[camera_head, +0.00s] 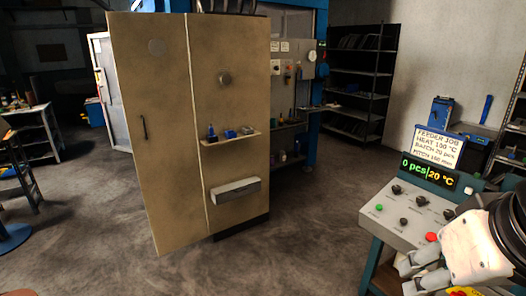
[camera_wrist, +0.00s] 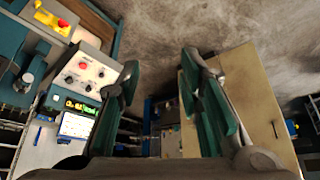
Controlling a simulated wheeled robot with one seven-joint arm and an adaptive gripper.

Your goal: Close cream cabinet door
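The cream cabinet (camera_head: 235,105) stands left of centre in the head view. Its cream door (camera_head: 160,180) is the tall left panel, with a dark vertical handle (camera_head: 143,127) near its left edge. The door appears swung open, roughly in line with the shelf-bearing side, without the dark base under it. The cabinet's inside is hidden. In the wrist view the cream door (camera_wrist: 245,85) and handle (camera_wrist: 275,128) show beyond the right finger. My gripper (camera_head: 407,277) is at the lower right, well apart from the door. In the wrist view my gripper (camera_wrist: 160,80) is open and empty.
A control console (camera_head: 410,215) with buttons and a lit display stands at the right, close to my gripper. A small shelf (camera_head: 230,138) and a grey box (camera_head: 235,190) stick out from the cabinet's side. Open floor (camera_head: 300,220) lies between cabinet and console.

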